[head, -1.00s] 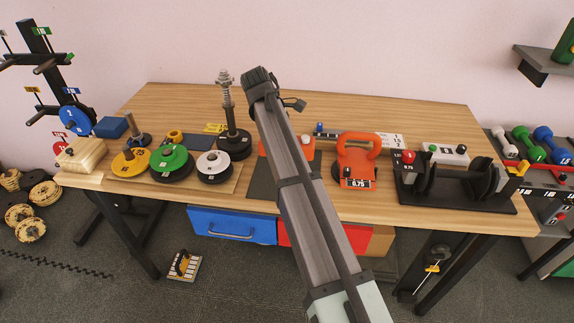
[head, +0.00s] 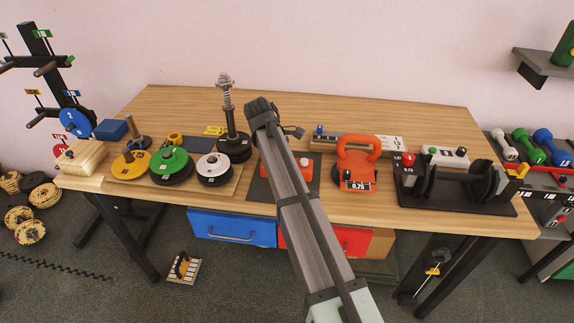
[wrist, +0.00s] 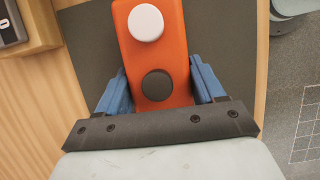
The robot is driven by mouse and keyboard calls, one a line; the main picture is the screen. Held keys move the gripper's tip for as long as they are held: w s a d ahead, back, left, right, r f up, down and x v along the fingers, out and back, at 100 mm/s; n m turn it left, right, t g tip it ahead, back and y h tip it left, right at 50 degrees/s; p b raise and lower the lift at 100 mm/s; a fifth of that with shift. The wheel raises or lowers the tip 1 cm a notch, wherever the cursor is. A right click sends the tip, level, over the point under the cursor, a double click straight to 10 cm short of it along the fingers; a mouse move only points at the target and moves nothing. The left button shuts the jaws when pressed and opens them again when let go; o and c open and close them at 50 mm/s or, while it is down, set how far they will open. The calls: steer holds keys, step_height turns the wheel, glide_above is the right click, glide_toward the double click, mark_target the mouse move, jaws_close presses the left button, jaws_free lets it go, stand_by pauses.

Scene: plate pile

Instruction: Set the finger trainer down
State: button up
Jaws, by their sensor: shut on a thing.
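The finger trainer (wrist: 157,55) is an orange block with a white knob and a dark round button. In the wrist view it lies between the two blue fingers of my gripper (wrist: 159,76), which are shut on its sides. The dark mat (wrist: 90,40) lies under it. In the head view the orange trainer (head: 304,178) shows on both sides of my arm, over the mat (head: 262,188). My arm hides its middle and the gripper there. I cannot tell whether its underside touches the mat.
An orange kettlebell (head: 357,150) stands close on the right. A black dumbbell cradle (head: 460,199) is further right. Weight plates on a wooden board (head: 222,190) and a plate post (head: 229,110) stand on the left. The table's front edge is near the mat.

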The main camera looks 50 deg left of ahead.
steer(key=o, duration=1.3)
steer(key=shift+f, duration=0.1)
steer(key=v, duration=1.2)
